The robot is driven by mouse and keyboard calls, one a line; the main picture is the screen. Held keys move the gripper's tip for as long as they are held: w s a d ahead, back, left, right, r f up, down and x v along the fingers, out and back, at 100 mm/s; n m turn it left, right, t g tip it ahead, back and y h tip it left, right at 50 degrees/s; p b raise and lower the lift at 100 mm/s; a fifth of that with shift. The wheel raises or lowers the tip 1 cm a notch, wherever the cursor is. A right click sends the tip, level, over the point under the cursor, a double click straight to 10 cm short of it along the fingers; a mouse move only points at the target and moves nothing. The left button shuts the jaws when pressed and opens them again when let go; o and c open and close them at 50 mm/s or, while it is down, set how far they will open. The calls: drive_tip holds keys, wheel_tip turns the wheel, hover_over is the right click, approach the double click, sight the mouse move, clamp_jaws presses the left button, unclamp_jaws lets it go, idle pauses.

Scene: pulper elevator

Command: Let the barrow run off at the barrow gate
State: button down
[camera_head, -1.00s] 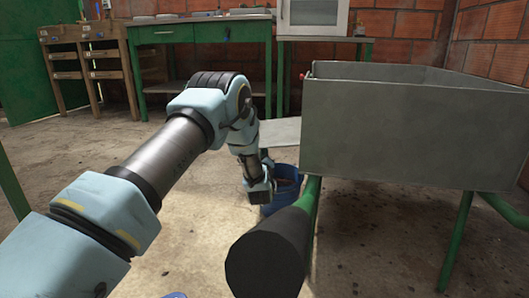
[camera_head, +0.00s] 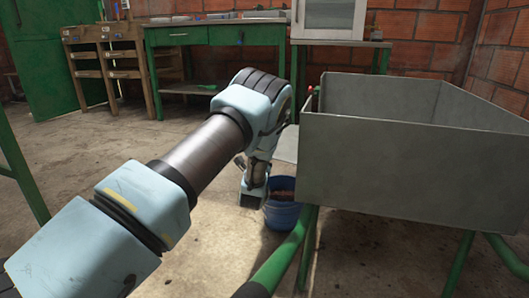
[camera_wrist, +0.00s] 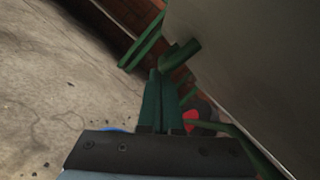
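The grey metal box on green legs (camera_head: 395,165), which I take to be the barrow, stands at the right in the head view. A green bar (camera_head: 288,252) with a black end runs from under it toward me. A small red part (camera_head: 310,90) shows at its upper left corner; I cannot tell whether it belongs to a gate. My gripper (camera_head: 252,198) hangs left of the box, beside a blue bucket (camera_head: 282,216). The wrist view shows the grey side wall (camera_wrist: 255,70) close by and two narrow dark green parts before the palm. Whether my gripper is open is unclear.
A green table (camera_head: 215,35) and a wooden shelf unit (camera_head: 108,60) stand at the back left. A white cabinet (camera_head: 328,18) stands at the back. A green post (camera_head: 22,165) is at the left. The concrete floor (camera_head: 95,150) between is clear.

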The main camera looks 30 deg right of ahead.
drive_tip(key=p+v, duration=0.4)
drive_tip(key=v, duration=0.7)
